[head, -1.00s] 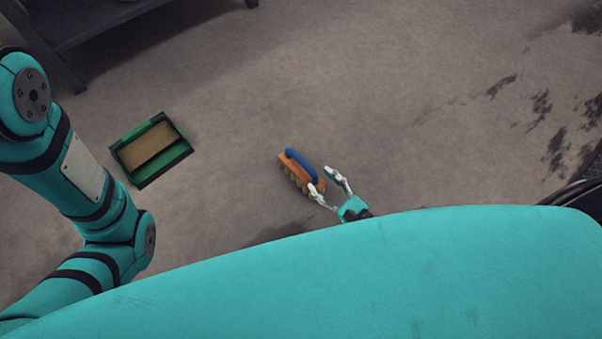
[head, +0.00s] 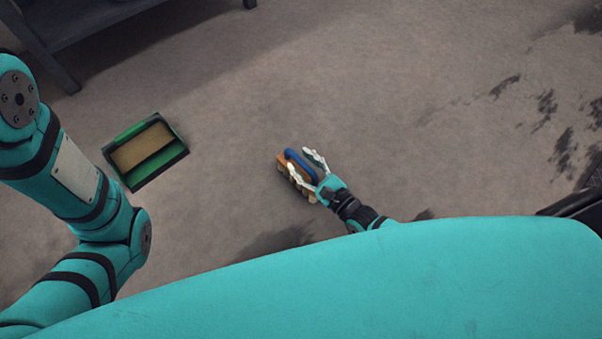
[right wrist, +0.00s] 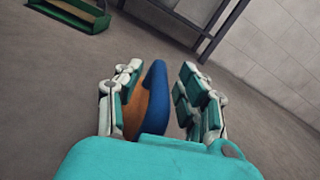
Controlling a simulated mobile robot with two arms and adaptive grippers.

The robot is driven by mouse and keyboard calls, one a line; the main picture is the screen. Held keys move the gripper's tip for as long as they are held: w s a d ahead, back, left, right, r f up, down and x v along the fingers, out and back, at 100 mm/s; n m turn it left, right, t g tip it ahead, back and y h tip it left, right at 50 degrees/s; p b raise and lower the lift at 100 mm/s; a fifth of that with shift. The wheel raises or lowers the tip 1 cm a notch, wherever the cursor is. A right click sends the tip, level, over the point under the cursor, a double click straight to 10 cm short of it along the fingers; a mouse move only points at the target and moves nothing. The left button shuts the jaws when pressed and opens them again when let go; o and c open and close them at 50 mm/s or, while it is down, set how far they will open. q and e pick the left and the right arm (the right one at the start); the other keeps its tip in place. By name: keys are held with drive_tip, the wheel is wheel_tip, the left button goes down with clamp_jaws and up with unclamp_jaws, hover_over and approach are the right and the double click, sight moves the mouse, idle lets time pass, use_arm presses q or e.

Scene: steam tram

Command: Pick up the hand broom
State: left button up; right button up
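The hand broom (head: 297,159) lies on the floor in the middle of the head view, with a blue handle on an orange-brown body. It also shows in the right wrist view (right wrist: 152,98). My right gripper (head: 304,166) is open, with its white fingers on either side of the broom's handle. In the right wrist view (right wrist: 160,92) the broom is close to the left finger, and a gap shows between the handle and the right finger. I cannot tell whether the left finger touches it. My left arm shows at the left of the head view, but its gripper is out of view.
A green dustpan-like tray (head: 178,151) with a tan inside lies on the floor left of the broom. A dark shelf or bench (head: 60,40) stands at the top left. The floor around the broom is clear, with dark stains at the right.

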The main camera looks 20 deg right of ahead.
clamp_jaws()
idle(0.4)
